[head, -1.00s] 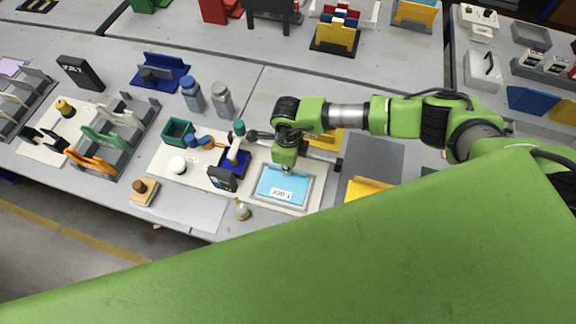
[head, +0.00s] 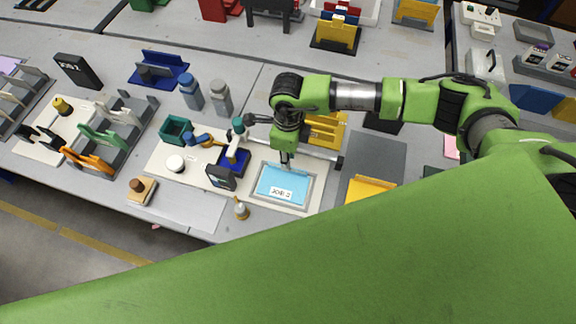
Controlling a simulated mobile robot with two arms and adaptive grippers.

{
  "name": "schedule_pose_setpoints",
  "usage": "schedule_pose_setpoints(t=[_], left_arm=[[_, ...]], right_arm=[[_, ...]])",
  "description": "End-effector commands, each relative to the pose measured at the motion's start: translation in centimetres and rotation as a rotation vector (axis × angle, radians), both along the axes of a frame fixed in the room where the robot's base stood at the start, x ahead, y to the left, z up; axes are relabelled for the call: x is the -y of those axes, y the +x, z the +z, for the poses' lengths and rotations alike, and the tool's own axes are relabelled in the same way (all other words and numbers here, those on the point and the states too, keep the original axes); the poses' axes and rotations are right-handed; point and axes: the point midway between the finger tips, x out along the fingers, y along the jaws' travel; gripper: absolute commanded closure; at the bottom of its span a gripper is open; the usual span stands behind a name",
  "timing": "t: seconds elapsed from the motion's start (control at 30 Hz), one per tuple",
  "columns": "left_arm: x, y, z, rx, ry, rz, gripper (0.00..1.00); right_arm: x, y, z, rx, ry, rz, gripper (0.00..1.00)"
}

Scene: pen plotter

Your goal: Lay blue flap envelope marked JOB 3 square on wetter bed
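The blue envelope (head: 291,178) lies flat in the grey-rimmed wetter bed (head: 255,198). A white label on its near side seems to read JOB 3, though the print is small. Its edges look roughly parallel to the bed rim. My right gripper (head: 286,164) points down over the far edge of the envelope. Its fingers are small and dark here, and I cannot tell whether they are open or touching the envelope. My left gripper is not in view.
A small bottle (head: 241,208) stands at the near left. A yellow holder (head: 370,189) is to the right. My green arm part fills the foreground.

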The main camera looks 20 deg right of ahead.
Motion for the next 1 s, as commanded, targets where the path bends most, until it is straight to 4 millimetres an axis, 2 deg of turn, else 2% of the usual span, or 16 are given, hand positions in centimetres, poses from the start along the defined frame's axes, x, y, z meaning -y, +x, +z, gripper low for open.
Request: schedule_pose_setpoints(t=[0.03,0.2,0.4,1.0], left_arm=[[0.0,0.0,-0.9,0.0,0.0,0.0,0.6],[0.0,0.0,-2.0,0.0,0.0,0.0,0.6],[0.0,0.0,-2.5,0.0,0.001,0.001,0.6],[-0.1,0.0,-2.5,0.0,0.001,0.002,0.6]], right_arm=[[0.0,0.2,0.8,0.005,0.002,0.0,0.79],[0.0,0.1,4.1,0.004,0.001,0.001,0.79],[0.0,0.1,6.3,0.001,0.001,0.0,0.79],[0.0,0.0,6.6,-0.001,0.001,-0.001,0.79]])
